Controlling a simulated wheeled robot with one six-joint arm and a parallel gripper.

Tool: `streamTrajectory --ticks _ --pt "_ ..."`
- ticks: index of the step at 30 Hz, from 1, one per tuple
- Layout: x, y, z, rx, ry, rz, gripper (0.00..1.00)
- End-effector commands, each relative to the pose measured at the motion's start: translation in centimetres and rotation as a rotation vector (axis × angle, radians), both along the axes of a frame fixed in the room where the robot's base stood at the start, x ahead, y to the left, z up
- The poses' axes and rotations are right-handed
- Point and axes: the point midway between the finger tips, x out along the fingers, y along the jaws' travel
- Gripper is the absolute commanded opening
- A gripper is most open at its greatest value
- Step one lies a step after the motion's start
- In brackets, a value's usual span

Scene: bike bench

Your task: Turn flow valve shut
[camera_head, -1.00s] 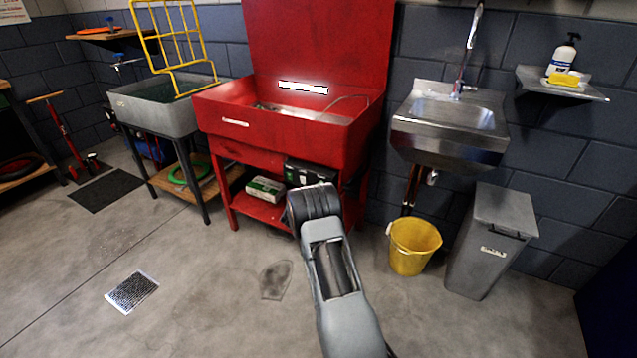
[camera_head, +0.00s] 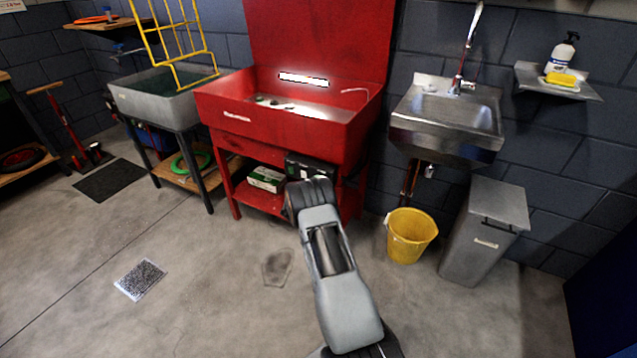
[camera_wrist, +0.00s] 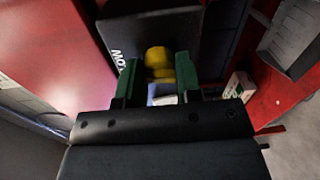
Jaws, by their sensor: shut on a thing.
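In the wrist view, my gripper (camera_wrist: 158,82) has its two green fingers on either side of a yellow knob (camera_wrist: 159,58), which I take to be the flow valve's handle. The fingers are shut on it. A blue and white part shows just below the knob, between the fingers. A black box with white lettering (camera_wrist: 118,58) is right behind. In the head view, my arm reaches toward the space under the red sink (camera_head: 290,115), and its own links hide the gripper and the valve.
A green and white box (camera_head: 266,179) sits on the red lower shelf, left of my arm. A yellow bucket (camera_head: 410,236) and a grey bin (camera_head: 484,235) stand to the right, under and beside the steel basin (camera_head: 447,118).

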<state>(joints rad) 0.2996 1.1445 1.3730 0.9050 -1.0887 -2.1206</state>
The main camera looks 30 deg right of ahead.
Motion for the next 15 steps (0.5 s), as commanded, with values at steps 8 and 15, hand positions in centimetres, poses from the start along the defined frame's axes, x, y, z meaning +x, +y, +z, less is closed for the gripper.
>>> streamTrajectory --ticks 8,15 --pt "0.21 0.17 0.19 -0.032 0.053 0.006 0.09" --pt "0.24 0.18 0.2 -0.037 0.06 0.006 0.09"
